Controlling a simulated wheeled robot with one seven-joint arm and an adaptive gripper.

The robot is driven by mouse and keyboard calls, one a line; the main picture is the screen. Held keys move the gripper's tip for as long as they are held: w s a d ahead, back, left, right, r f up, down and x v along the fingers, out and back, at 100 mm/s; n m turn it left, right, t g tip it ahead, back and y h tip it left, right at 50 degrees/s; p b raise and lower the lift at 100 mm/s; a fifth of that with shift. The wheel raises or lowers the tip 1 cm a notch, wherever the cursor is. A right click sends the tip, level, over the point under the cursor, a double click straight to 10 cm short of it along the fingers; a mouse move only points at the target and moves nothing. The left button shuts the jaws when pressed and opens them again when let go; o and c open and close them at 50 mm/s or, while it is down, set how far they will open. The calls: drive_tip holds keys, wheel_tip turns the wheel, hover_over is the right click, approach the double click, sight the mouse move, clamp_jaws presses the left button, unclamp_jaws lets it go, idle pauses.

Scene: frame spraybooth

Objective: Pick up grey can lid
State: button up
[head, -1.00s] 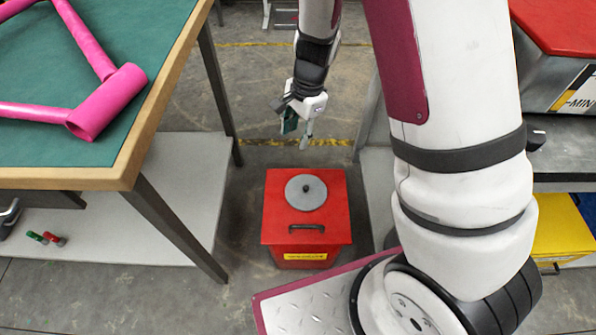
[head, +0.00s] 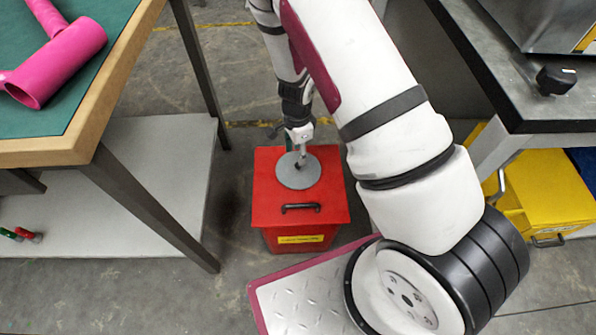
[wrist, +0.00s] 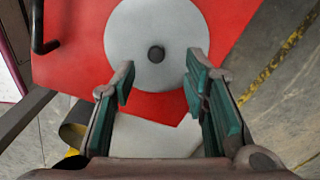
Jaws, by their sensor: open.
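The grey can lid (head: 298,172) is a round flat disc with a small dark knob at its centre. It lies on top of the red can (head: 270,213), and it also shows in the wrist view (wrist: 155,45). My gripper (head: 300,160) is over the back part of the lid in the head view and partly covers it. In the wrist view my gripper (wrist: 158,85) has its green-padded fingers wide apart, with nothing between them. The knob (wrist: 156,54) lies beyond the fingertips, roughly centred between them. I cannot tell the exact height of the fingertips above the lid.
A black handle (head: 300,207) is on the red can's front top. A green-topped bench (head: 100,75) with a pink frame (head: 65,60) stands left, its grey shelf (head: 160,185) low down. A grey bench (head: 480,60) and a yellow box (head: 545,190) are at right.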

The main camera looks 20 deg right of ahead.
sight(298, 168)
drive_tip(key=shift+s+d+f+b, duration=0.15)
drive_tip(key=shift+f+b, duration=0.65)
drive_tip(key=shift+f, duration=0.6)
drive_tip(key=shift+s+a+f+b, duration=0.1)
drive_tip(key=shift+f+b, duration=0.7)
drive_tip(key=shift+f, duration=0.6)
drive_tip(key=shift+r, duration=0.1)
drive_tip(key=shift+c, duration=0.2)
clamp_jaws()
